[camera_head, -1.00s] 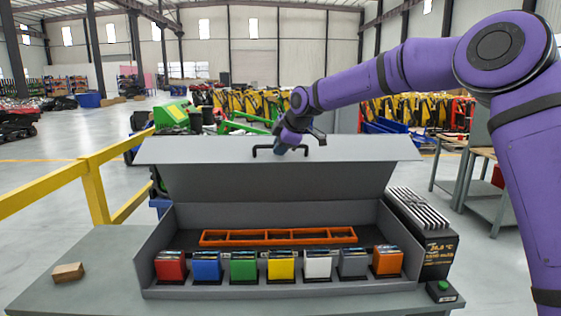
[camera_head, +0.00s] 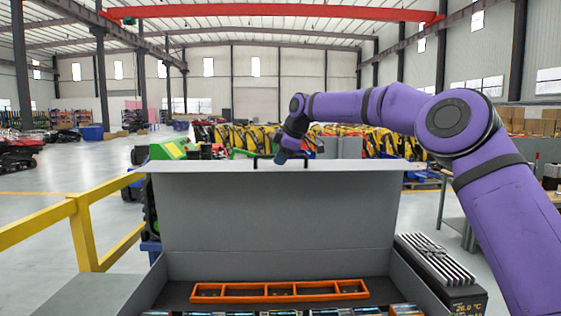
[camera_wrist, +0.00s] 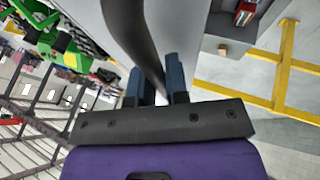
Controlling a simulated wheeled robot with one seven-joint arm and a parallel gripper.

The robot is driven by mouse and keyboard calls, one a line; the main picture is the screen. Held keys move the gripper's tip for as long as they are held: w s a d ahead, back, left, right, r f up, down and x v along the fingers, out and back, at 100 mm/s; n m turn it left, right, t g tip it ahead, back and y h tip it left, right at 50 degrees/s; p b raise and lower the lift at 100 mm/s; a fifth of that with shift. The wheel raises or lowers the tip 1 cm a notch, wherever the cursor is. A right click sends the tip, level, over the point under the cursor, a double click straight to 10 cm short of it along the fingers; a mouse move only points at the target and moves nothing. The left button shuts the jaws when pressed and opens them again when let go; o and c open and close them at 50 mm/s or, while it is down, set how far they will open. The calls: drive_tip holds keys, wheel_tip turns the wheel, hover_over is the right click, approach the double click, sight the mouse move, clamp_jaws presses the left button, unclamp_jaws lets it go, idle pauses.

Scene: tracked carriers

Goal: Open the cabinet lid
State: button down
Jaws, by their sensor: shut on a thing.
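The grey cabinet lid (camera_head: 278,215) stands raised, close to upright, behind the open cabinet box (camera_head: 420,285) in the head view. A dark handle (camera_head: 262,162) sits at the lid's top edge. My gripper (camera_head: 283,155) is at that handle. In the wrist view, my gripper (camera_wrist: 157,88) has its two blue-grey fingers on either side of the dark handle bar (camera_wrist: 143,45), shut on it. The fingers partly hide the bar where they hold it.
An orange divided tray (camera_head: 280,291) lies inside the cabinet, with several coloured card packs along the bottom picture edge. A finned black box (camera_head: 450,275) stands at the cabinet's right. A yellow railing (camera_head: 82,230) runs at the left.

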idle(0.3)
drive_tip(key=c, duration=1.1)
unclamp_jaws()
drive_tip(key=shift+c, duration=0.2)
drive_tip(key=shift+r, duration=0.1)
drive_tip(key=v, duration=1)
drive_tip(key=shift+r, duration=0.3)
drive_tip(key=shift+s+d, duration=0.1)
drive_tip(key=shift+s, duration=0.05)
